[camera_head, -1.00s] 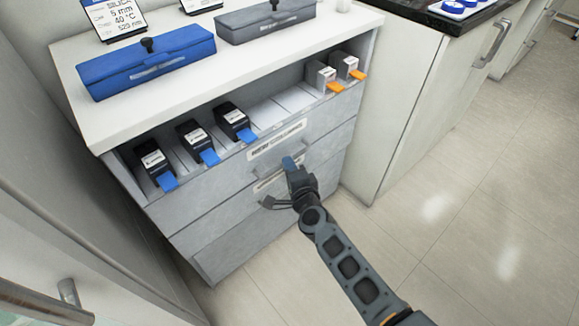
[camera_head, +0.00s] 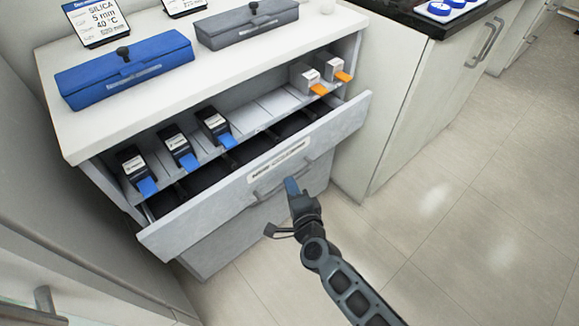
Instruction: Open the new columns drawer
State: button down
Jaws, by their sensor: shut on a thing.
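The new columns drawer (camera_head: 215,212) is the upper grey drawer of the white cabinet, with a label (camera_head: 279,160) on its front. It stands partly pulled out, and a dark interior (camera_head: 205,175) with dividers shows behind its front. My gripper (camera_head: 291,186) is at the drawer's bar handle (camera_head: 268,190), at its right part, and is shut on it. The gripper's body hides part of the handle, and its fingertips are small in view.
Above the drawer, an open shelf holds black boxes with blue tabs (camera_head: 179,148) and white boxes with orange tabs (camera_head: 307,78). A blue case (camera_head: 125,76) and a grey case (camera_head: 247,24) lie on the cabinet top. Open floor (camera_head: 440,220) lies at right.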

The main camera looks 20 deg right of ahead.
jog(key=s+d+b, duration=0.2)
jog(key=s+d, duration=0.1)
jog(key=s, duration=0.6)
jog(key=s+d+b, duration=0.1)
jog(key=s+d, duration=0.2)
jog(key=s, duration=0.7)
jog(key=shift+b, duration=0.35)
jog(key=c, duration=1.2)
grip_release()
jog(key=shift+o, duration=0.2)
jog(key=v, duration=0.7)
jog(key=shift+s, duration=0.35)
